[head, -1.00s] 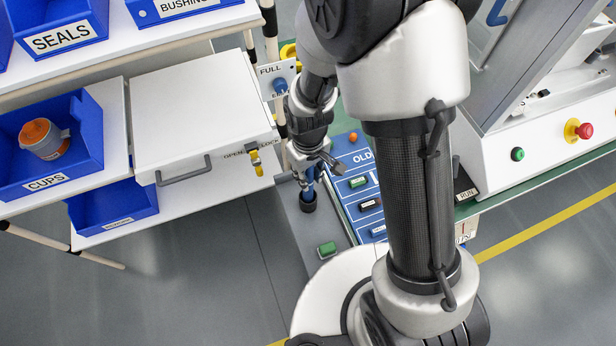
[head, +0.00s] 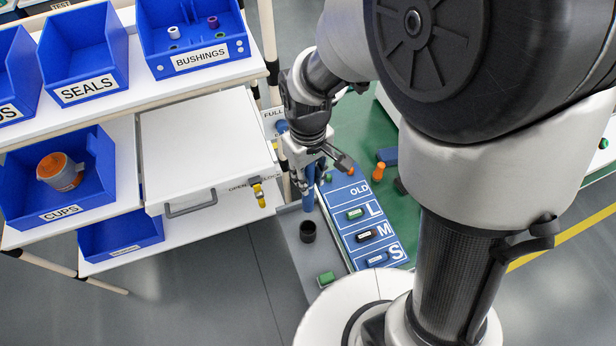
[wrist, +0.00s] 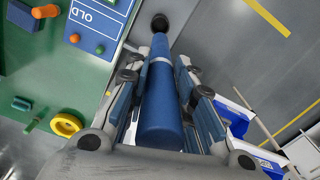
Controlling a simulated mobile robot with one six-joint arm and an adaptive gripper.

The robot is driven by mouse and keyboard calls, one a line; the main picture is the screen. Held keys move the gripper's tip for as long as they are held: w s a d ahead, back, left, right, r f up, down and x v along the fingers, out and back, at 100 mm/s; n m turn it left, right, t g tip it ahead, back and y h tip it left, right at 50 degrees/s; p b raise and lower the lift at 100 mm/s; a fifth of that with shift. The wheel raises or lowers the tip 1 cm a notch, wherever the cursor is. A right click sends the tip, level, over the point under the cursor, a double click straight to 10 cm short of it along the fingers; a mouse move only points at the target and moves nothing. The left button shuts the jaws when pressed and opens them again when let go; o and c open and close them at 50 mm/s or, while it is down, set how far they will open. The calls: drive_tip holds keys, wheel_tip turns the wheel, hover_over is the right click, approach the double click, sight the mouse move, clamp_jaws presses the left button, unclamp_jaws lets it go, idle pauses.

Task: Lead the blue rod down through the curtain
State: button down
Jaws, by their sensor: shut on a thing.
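The blue rod (wrist: 160,110) is between the jaws of my gripper (wrist: 165,85) in the wrist view, with a pale ring part way along it. In the head view my gripper (head: 304,180) is shut on the rod, which hangs near upright below it (head: 308,200). The rod appears clear of the cup. I cannot make out a curtain in either view.
A blue board (head: 366,228) marked OLD, L, M and S lies right of the cup, with small blocks on it. A green block (head: 326,278) lies in front. A shelf with blue bins (head: 60,205) and a white drawer box (head: 205,140) stands left.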

drive_tip(key=shift+r+p, duration=3.75)
drive_tip(key=shift+r, duration=1)
drive_tip(key=w+d+f+m+b, duration=0.3)
drive_tip(key=d+f+b, duration=0.1)
drive_tip(key=d+f, duration=0.1)
drive_tip(key=w+d+f+m+b, duration=0.3)
drive_tip(key=d+f+b, duration=0.2)
drive_tip(key=d+f, duration=0.1)
drive_tip(key=shift+f, duration=0.9)
